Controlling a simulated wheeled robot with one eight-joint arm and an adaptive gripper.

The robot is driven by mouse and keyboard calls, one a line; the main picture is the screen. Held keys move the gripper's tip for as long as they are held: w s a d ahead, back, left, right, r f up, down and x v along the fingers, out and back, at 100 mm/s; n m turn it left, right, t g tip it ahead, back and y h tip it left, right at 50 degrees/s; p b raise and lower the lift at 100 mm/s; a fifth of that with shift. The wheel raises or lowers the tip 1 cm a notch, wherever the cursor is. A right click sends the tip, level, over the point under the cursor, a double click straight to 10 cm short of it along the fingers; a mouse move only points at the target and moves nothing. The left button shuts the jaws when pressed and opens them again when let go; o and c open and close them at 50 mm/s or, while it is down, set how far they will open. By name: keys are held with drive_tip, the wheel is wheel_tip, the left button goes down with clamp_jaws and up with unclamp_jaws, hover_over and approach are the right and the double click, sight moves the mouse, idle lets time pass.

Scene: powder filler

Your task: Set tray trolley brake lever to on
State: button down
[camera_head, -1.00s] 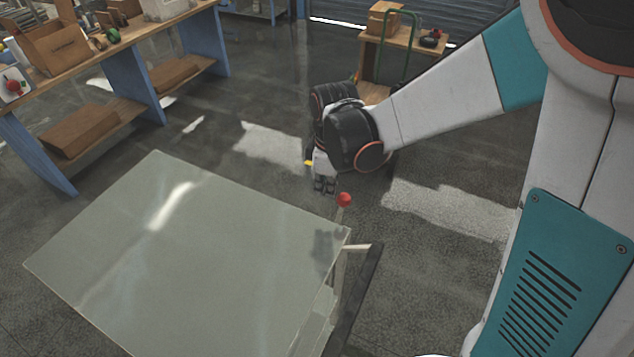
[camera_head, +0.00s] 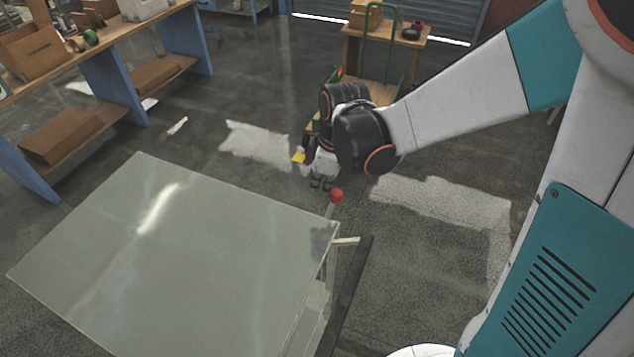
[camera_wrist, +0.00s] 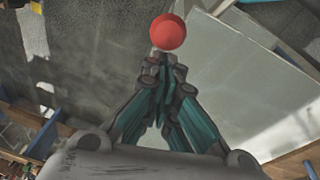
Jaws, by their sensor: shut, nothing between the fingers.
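The tray trolley (camera_head: 170,250) has a pale, glossy flat top and fills the lower left of the head view. Its brake lever (camera_head: 336,196) has a red ball knob on a pale stem, standing up beside the trolley's far right corner. My gripper (camera_head: 321,186) is shut and empty, just beyond and slightly left of the knob in the head view. In the wrist view the red knob (camera_wrist: 168,32) appears just ahead of the shut fingertips (camera_wrist: 163,62). Whether fingertips and knob touch, I cannot tell. The lever's lower end is mostly hidden in both views.
A dark bar (camera_head: 348,295) runs along the trolley's right side. A workbench with blue legs (camera_head: 112,85) and boxes stands at the upper left. A green-handled cart (camera_head: 376,45) stands behind my arm. The floor between them is clear.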

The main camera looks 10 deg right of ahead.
drive_tip(key=s+d+f+t+y+b, duration=0.4)
drive_tip(key=s+d+f+y+b, duration=0.1)
drive_tip(key=d+b, duration=0.6)
drive_tip(key=shift+s+d+f+t+y, duration=0.35)
drive_tip(key=shift+s+y, duration=0.55)
drive_tip(key=shift+s, duration=0.45)
